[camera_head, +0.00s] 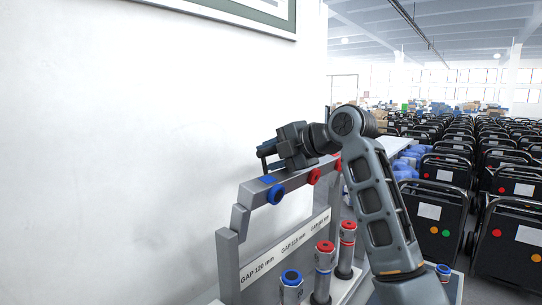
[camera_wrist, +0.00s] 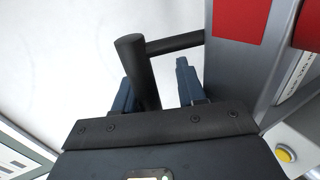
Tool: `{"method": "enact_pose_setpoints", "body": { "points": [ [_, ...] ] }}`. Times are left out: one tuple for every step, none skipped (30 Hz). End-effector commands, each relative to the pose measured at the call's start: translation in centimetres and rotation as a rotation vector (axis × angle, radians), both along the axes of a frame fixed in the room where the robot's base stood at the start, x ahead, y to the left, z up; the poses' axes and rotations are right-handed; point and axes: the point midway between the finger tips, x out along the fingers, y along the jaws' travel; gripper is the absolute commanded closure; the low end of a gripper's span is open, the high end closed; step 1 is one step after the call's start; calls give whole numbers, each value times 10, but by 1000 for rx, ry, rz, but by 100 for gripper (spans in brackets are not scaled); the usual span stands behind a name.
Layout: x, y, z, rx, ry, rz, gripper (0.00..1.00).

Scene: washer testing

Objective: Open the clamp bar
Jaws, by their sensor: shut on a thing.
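The grey clamp bar (camera_head: 296,183) runs along the top of the test stand, with a blue ring (camera_head: 276,194) and red rings (camera_head: 313,176) on its front. Its black handle (camera_wrist: 136,66) shows in the wrist view as a round upright grip with a side rod joining it to the bar. My gripper (camera_head: 268,160) is above and behind the bar's left part. The contact itself is partly hidden by the gripper body.
Below the bar, a blue-topped cylinder (camera_head: 291,280) and red-topped cylinders (camera_head: 325,258) stand by a label strip (camera_head: 291,245). A white wall (camera_head: 110,140) is close behind and left. Several black carts (camera_head: 445,190) fill the right. A yellow button (camera_wrist: 285,155) shows in the wrist view.

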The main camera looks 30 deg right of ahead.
Motion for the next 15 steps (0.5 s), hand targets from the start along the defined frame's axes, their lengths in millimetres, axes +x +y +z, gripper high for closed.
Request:
{"method": "enact_pose_setpoints", "body": {
  "points": [
    [-1, 1, -2, 0, 10, 2, 71],
    [-2, 0, 0, 0, 10, 2, 71],
    [-3, 0, 3, 0, 9, 2, 71],
    [-4, -1, 5, 0, 8, 1, 71],
    [-4, -1, 7, 0, 7, 1, 71],
    [-6, -2, 10, 1, 5, 0, 71],
    [-6, -2, 12, 1, 4, 0, 71],
    [-7, -2, 14, 1, 4, 0, 71],
    [-9, -3, 17, 0, 2, 0, 71],
    [-10, -3, 20, 1, 1, 0, 71],
    [-10, -3, 22, 0, 0, 0, 71],
    [-12, -4, 25, 0, -1, -1, 71],
    [-13, -4, 27, 0, -3, -1, 71],
    [-13, -5, 30, 0, -4, -1, 71],
    [-15, -5, 33, -1, -7, -1, 71]
  ]
}}
